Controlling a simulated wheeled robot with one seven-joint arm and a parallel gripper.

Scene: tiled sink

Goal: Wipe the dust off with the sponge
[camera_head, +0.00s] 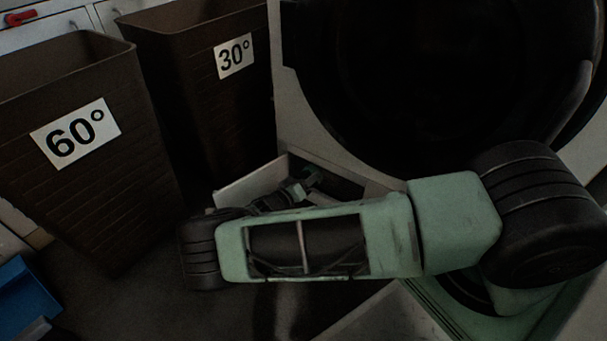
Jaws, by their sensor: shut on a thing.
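My green and black arm crosses the lower middle of the view. Behind its forearm, my gripper (307,182) shows small and dark. It is over or inside an open, light-walled compartment (250,185) below the big round dark door. The gripper is shut on a small dark thing at its tip, which I take to be the sponge; its shape and colour are too dim to make out. My forearm hides the lower side of the compartment. I cannot see any dust on the surfaces, and I cannot tell whether the held thing touches the compartment.
A tall brown bin marked 60° (120,185) stands at the left, and another marked 30° (200,100) stands behind it. The machine's round dark door (420,80) fills the upper right. A blue object (25,300) is at the lower left. The dark floor between is clear.

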